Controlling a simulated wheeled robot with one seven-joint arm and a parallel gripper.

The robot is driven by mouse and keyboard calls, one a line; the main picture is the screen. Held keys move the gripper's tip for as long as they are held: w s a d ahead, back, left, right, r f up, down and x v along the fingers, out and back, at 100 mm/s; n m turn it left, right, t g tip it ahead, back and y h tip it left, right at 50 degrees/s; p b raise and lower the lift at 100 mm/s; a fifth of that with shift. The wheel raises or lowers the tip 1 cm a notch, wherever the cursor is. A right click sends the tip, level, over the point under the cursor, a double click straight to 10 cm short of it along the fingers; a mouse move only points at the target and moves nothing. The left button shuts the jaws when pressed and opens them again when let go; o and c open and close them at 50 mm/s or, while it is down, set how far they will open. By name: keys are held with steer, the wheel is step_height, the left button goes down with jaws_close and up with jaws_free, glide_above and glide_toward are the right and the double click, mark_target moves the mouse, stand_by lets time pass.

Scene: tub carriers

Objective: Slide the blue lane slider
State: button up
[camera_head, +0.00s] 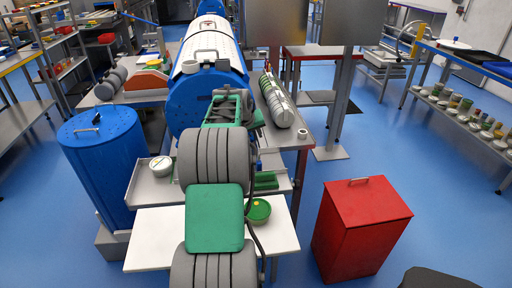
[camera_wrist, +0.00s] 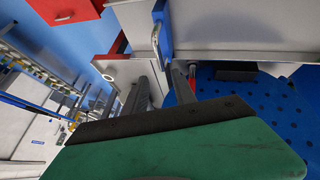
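The blue lane slider (camera_wrist: 164,28) shows at the top middle of the wrist view, an upright blue strip with a curved metal handle (camera_wrist: 155,40) on its left side. My gripper (camera_wrist: 160,74) points toward it with two dark fingers spread apart. The lower end of the handle appears close to the gap between the fingertips; I cannot tell whether they touch it. In the head view my green and grey arm covers the middle, and I cannot make out the fingertips or the slider clearly there.
A large blue drum (camera_head: 190,103) lies beyond my arm on a grey bench. A blue tub (camera_head: 105,160) stands left and a red bin (camera_head: 358,225) right. A white shelf (camera_head: 155,240) lies beneath my arm. Blue floor is open at the right.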

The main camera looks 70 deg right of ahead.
mark_target(257, 145)
steer(key=shift+m+y, duration=0.3)
steer(key=shift+y, duration=0.6)
steer(key=x, duration=0.4)
steer(key=shift+s+f, duration=0.35)
steer(key=shift+f, duration=0.05)
steer(key=shift+c, duration=0.2)
jaws_close()
stand_by(0.4)
